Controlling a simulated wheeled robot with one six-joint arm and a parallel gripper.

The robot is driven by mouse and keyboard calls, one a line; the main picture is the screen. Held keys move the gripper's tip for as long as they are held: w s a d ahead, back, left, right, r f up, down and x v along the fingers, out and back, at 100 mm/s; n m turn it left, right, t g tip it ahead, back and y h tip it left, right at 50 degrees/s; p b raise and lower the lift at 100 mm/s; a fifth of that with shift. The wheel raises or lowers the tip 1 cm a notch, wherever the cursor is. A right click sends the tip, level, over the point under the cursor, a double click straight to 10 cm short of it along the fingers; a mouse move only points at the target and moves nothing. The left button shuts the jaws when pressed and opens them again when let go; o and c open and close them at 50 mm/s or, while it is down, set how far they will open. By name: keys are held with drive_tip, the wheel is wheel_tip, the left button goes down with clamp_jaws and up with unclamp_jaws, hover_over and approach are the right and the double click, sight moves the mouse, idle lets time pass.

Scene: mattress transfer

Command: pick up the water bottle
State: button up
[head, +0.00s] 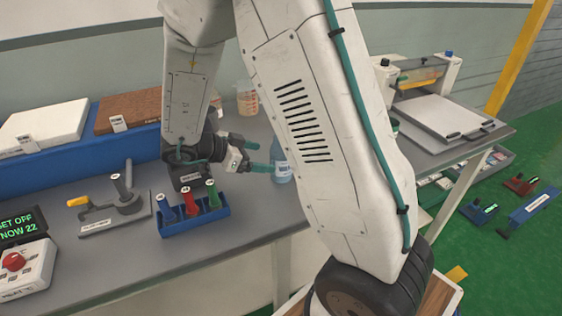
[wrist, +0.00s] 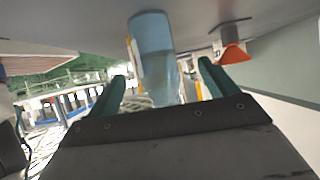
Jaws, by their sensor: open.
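The water bottle (head: 282,168) is a light-blue bottle standing upright near the front edge of the grey bench, partly hidden behind my arm link in the head view. My gripper (head: 263,156) is open and level, its teal fingers reaching right toward the bottle. In the wrist view the scene is upside down, and the bottle (wrist: 154,50) lies ahead, in line with the gap between the two fingers (wrist: 162,74). I cannot tell whether either finger touches it.
A blue rack (head: 195,222) with blue, red and green handled tools stands in front of my gripper. A clamp fixture (head: 112,208) is to the left. A clear cup (head: 247,98) stands behind. A press-like machine (head: 440,112) stands at right.

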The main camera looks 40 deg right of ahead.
sight(281, 162)
drive_tip(key=x, duration=0.7)
drive_tip(key=shift+s+d+f, duration=0.25)
drive_tip(key=shift+s, duration=0.15)
drive_tip(key=c, duration=1.2)
